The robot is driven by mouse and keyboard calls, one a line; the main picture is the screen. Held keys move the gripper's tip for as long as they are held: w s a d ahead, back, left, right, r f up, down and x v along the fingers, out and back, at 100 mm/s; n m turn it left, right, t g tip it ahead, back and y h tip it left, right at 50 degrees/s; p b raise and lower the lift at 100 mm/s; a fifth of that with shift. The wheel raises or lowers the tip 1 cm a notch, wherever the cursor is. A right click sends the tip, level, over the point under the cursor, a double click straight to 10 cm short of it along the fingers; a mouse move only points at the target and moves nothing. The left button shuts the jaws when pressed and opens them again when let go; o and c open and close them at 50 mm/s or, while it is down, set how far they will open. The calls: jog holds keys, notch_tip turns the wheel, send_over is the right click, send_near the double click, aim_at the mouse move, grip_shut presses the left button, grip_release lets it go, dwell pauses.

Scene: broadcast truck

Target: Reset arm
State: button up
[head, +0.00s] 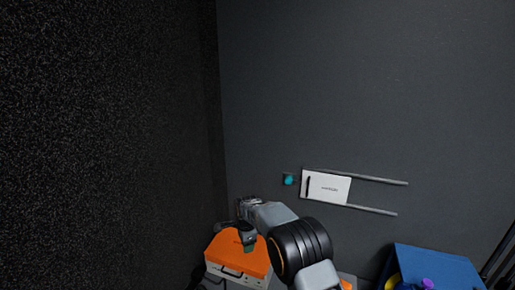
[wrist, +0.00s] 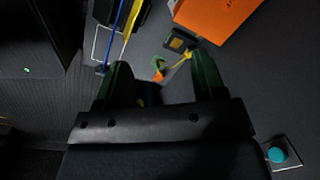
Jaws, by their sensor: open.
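My gripper (wrist: 160,84) is open in the wrist view, with its two dark green fingers spread and nothing between them. In the head view my gripper (head: 247,240) hangs at the end of my bent arm, in front of an orange-topped case (head: 258,262). I cannot tell from this view how far it is from the case. The orange surface (wrist: 222,16) also shows at the top of the wrist view, beyond the right finger.
A white panel (head: 328,188) between two grey rails (head: 380,180) is on the dark wall, with a teal button (head: 289,180) left of it. A blue bin (head: 432,265) with coloured items stands at lower right. A speckled black wall (head: 105,140) fills the left.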

jog(key=s+d+r+n+p, duration=0.25)
jog(key=s+d+r, duration=0.2)
jog(key=r, duration=0.45)
jog(key=s+d+r+n+t+p, duration=0.15)
jog(key=s+d+r+p, duration=0.3)
jog(key=r, duration=0.55)
jog(key=s+d+r+n+p, duration=0.3)
jog(key=s+d+r, duration=0.15)
jog(key=r, duration=0.45)
jog(key=s+d+r+n+p, duration=0.3)
jog(key=s+r+p, duration=0.1)
jog(key=s, duration=0.4)
jog(key=s+d+r+n+p, duration=0.4)
jog(key=s+r, duration=0.1)
jog(key=s, duration=0.3)
jog(key=shift+s+r+t, duration=0.15)
jog(key=shift+s+t, duration=0.1)
jog(key=shift+t, duration=0.2)
jog(key=shift+s+d, duration=0.15)
jog(key=shift+s, duration=0.2)
jog(key=shift+c, duration=0.2)
